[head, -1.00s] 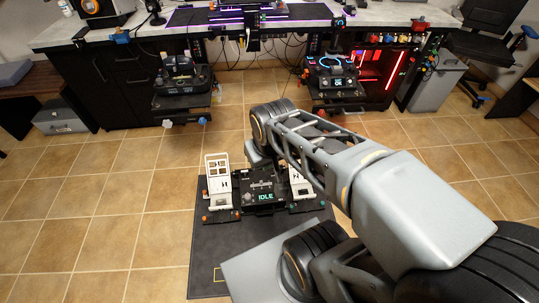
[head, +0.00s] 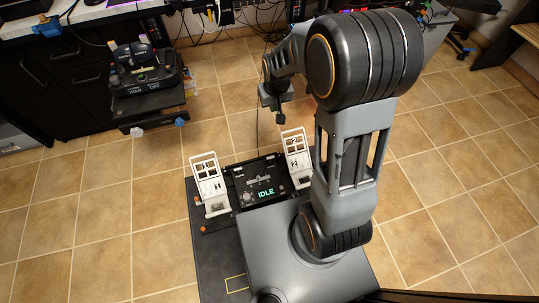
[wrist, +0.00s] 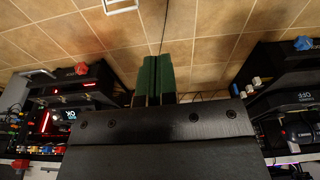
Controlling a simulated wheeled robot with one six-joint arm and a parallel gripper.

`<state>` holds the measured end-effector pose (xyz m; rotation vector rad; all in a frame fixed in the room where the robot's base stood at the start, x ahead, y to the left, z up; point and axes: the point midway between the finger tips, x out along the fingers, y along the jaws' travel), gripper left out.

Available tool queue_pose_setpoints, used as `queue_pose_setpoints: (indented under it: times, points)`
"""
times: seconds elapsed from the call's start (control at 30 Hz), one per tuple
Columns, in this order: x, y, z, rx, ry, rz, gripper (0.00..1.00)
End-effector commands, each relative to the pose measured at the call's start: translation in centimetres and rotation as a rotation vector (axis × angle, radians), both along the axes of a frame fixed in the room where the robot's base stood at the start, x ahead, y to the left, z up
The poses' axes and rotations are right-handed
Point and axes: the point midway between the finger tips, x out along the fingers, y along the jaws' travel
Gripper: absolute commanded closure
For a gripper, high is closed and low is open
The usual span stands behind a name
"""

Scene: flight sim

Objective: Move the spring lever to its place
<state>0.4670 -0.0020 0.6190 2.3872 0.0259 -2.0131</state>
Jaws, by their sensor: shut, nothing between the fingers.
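I cannot pick out the spring lever for certain in either view. My gripper (head: 280,117) hangs beyond the right pedal, above the floor and apart from the unit. In the wrist view my gripper's green fingers (wrist: 153,75) are together and empty. Part of a white pedal frame (wrist: 121,6) shows at the top edge there.
In the wrist view, dark boxes with coloured knobs stand at left (wrist: 70,82) and right (wrist: 290,80). Tiled floor (head: 110,195) is clear left and right of the pedals.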

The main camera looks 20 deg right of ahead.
Motion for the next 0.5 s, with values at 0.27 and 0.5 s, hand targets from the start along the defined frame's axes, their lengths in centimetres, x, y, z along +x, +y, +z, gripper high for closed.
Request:
queue_pose_setpoints:
  times: [0.27, 0.5]
  points:
    - [5.5, -0.2, -15.4, 0.001, 0.055, 0.004, 1.00]
    - [6.5, -0.1, -23.9, 0.001, 0.076, 0.010, 1.00]
